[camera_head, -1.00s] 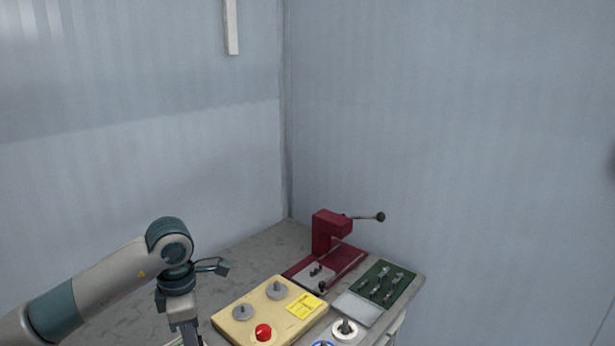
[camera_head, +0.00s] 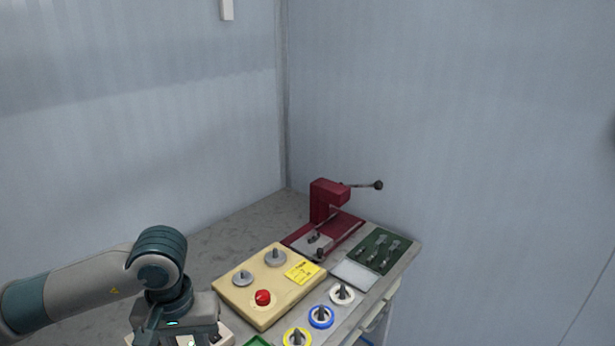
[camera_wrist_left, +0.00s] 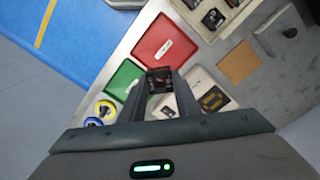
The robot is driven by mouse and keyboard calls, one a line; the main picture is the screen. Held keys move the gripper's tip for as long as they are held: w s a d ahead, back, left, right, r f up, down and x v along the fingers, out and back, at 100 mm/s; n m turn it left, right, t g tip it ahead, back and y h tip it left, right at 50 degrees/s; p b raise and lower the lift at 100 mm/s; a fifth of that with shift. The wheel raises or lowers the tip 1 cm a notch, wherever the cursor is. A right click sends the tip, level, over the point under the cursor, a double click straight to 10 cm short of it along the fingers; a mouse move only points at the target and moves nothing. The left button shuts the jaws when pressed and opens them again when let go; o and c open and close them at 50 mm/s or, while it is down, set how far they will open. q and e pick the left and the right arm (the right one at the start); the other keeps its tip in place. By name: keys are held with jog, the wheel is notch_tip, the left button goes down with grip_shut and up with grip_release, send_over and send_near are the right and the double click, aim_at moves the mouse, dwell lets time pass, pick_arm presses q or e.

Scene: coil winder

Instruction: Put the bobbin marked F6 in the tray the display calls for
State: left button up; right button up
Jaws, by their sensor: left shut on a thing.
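My left gripper (camera_wrist_left: 162,92) is shut on a small dark object in the left wrist view; no F6 mark can be read on it. The held object is just beside a green tray (camera_wrist_left: 122,80) and below a red tray (camera_wrist_left: 163,40) in that view. In the head view the left wrist is at the bottom edge and its fingertips are hidden; the green tray's edge (camera_head: 257,341) shows to its right. A white box with a dark and yellow panel (camera_wrist_left: 214,99), possibly the display, lies right of the fingers; its text is unreadable. My right gripper is out of view.
White (camera_head: 342,292), blue (camera_head: 321,317) and yellow (camera_head: 297,338) bobbins stand along the bench. A cream box with a red button (camera_head: 263,298), a red lever press (camera_head: 326,205) and a dark green tool tray (camera_head: 377,250) are behind. A tan square (camera_wrist_left: 238,62) lies on the bench.

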pick_arm(q)
jog(key=shift+s+m, duration=0.55)
jog(key=shift+m, duration=0.25)
jog(key=shift+d, duration=0.1)
